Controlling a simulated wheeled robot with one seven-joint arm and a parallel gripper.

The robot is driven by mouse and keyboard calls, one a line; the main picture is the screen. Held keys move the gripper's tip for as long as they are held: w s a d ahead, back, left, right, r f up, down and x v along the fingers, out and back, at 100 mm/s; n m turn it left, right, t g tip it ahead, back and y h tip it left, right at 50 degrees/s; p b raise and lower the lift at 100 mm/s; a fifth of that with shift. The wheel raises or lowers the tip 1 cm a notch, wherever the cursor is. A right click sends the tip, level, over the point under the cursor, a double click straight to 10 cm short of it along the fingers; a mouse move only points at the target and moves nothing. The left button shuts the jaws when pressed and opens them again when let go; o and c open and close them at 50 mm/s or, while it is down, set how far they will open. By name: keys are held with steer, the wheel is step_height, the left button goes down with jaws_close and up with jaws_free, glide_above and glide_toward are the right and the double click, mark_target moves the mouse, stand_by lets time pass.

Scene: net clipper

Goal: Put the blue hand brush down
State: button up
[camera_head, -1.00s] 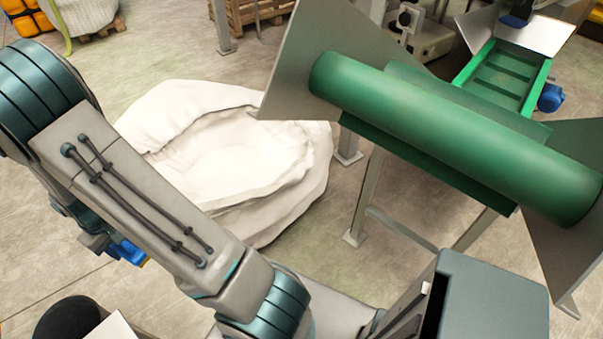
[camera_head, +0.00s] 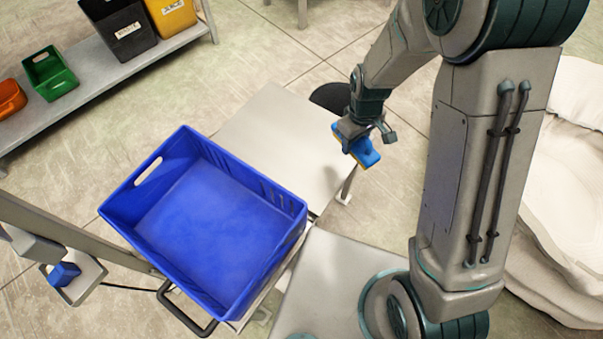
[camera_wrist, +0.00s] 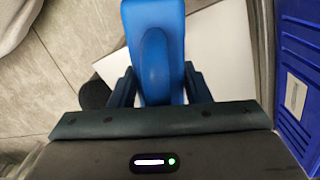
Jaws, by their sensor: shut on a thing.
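The blue hand brush (camera_head: 366,152) is held in my gripper (camera_head: 352,134), off to the right of the light table top in the head view. Yellow shows along the brush's edge, probably its bristles. In the wrist view the blue brush (camera_wrist: 155,45) stands between the two dark fingers of my gripper (camera_wrist: 155,88), which are shut on it. A pale flat surface (camera_wrist: 215,50) lies below and behind the brush there. The brush appears to be in the air; the gap beneath it cannot be judged.
An empty blue crate (camera_head: 212,215) stands left of the light table top (camera_head: 280,125), whose surface looks bare. A shelf (camera_head: 105,75) with green, orange, black and yellow bins is at the upper left. A white bulk bag (camera_head: 560,200) is at the right.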

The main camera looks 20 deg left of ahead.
steer(key=s+a+f+n+b, duration=0.1)
steer(key=s+a+f+n, duration=0.1)
steer(key=b, duration=0.1)
glide_above(300, 168)
step_height(300, 168, down, 6)
steer(key=shift+f, duration=0.25)
steer(key=shift+f+b, duration=0.55)
steer(key=shift+f, duration=1.45)
steer(key=shift+f, duration=0.1)
steer(key=shift+f, duration=0.15)
steer(key=o, duration=1.2)
steer(key=shift+c, duration=0.2)
